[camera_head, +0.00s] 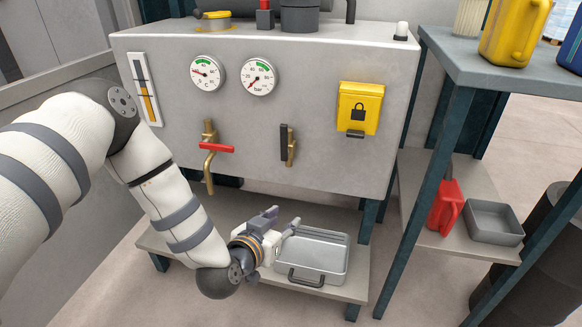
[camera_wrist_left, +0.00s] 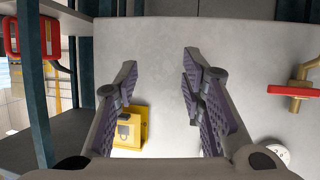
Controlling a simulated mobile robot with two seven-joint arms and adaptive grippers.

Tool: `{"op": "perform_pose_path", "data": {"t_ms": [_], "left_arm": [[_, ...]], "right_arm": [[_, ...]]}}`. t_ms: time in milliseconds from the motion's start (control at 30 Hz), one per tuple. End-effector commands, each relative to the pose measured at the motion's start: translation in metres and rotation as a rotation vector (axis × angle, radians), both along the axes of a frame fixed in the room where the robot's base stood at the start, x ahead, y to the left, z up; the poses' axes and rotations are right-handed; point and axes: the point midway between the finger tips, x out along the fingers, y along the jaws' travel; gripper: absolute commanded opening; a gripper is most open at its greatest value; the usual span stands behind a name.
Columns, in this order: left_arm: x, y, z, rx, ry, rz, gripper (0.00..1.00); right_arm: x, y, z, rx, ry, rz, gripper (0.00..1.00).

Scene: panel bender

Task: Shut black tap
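The black tap (camera_head: 284,143) is on the front of the grey cabinet, right of the red tap, in the head view. Its black lever stands upright along its brass body. My left gripper (camera_head: 281,219) is below the black tap, apart from it, above the tray on the lower shelf. In the left wrist view the left gripper (camera_wrist_left: 158,64) is open with nothing between its fingers, facing the grey panel. The black tap cannot be made out there, perhaps hidden behind a finger. My right gripper is in neither view.
The red tap (camera_head: 217,148) with its brass spout is left of the black tap. A yellow lock box (camera_head: 359,108) is to the right, two gauges above. A metal tray (camera_head: 336,257) lies on the lower shelf. A blue-framed rack (camera_head: 437,165) stands at right.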

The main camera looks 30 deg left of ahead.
Motion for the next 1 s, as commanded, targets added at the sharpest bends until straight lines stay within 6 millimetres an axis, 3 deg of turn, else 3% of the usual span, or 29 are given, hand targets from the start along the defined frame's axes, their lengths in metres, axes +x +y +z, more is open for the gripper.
{"op": "perform_pose_path", "data": {"t_ms": [33, 100, 200, 267, 700, 1000], "left_arm": [[0.028, 0.023, 0.010, 0.030, -0.114, 0.056, 0.37], [0.055, 0.048, 0.046, 0.073, -0.254, 0.119, 0.37], [0.070, 0.068, 0.077, 0.105, -0.356, 0.170, 0.37], [0.077, 0.073, 0.085, 0.112, -0.376, 0.180, 0.37], [0.172, 0.094, 0.083, 0.110, -0.371, 0.177, 0.37], [0.188, 0.098, 0.087, 0.108, -0.371, 0.175, 0.37]], "right_arm": [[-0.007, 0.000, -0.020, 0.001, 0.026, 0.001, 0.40], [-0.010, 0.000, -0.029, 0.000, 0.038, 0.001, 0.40], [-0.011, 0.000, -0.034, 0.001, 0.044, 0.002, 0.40], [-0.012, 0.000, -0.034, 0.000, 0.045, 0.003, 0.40], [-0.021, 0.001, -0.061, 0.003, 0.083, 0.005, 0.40], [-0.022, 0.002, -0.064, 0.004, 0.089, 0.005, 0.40]]}}
